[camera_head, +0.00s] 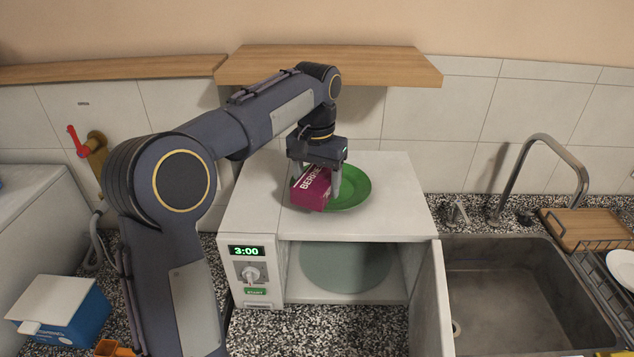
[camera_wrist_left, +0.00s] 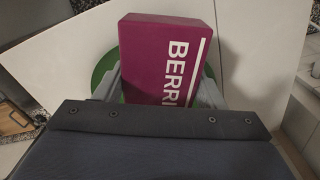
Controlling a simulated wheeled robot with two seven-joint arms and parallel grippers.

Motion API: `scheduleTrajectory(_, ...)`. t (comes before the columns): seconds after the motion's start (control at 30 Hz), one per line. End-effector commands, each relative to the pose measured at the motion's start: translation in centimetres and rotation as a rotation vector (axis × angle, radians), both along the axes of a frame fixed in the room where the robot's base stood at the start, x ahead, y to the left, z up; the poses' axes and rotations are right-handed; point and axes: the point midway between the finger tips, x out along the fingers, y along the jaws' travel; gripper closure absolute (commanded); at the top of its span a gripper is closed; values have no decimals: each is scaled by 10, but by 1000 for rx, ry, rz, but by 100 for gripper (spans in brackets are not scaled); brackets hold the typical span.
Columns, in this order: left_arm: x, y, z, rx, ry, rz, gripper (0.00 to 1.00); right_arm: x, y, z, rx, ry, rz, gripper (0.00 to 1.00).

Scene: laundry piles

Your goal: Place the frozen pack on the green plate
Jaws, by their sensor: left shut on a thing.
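The frozen pack (camera_head: 310,190) is a magenta box with white "BERRIES" lettering. It also fills the middle of the left wrist view (camera_wrist_left: 160,60). My left gripper (camera_head: 318,182) is shut on it, one finger on each side, pointing down. The green plate (camera_head: 355,188) lies on top of the white microwave (camera_head: 262,208). The pack is over the left part of the plate and hides some of it. I cannot tell whether the pack touches the plate. My right gripper is not in view.
The microwave door (camera_head: 430,300) stands open, with a round turntable (camera_head: 345,265) inside. A wooden shelf (camera_head: 400,66) hangs above. A sink (camera_head: 510,290) with a faucet (camera_head: 545,145) is to the right. A blue and white box (camera_head: 62,312) stands at the left.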

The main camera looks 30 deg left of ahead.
Motion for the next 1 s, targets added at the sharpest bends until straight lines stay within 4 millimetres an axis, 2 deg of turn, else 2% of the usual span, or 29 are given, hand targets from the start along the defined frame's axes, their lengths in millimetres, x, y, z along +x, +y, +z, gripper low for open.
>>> scheduleTrajectory(0.13, 0, 0, -12, 0, -2, 1, 73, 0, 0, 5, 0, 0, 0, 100)
scheduleTrajectory(0.67, 0, 0, -22, 0, -2, 1, 73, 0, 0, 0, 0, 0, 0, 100)
scheduleTrajectory(0.7, 0, 0, -21, 0, -2, 1, 31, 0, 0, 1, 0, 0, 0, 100)
scheduleTrajectory(0.83, 0, 0, -21, 0, -1, 1, 15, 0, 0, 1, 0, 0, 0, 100)
scheduleTrajectory(1.0, 0, 0, -21, 0, -1, 1, 15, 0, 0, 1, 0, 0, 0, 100)
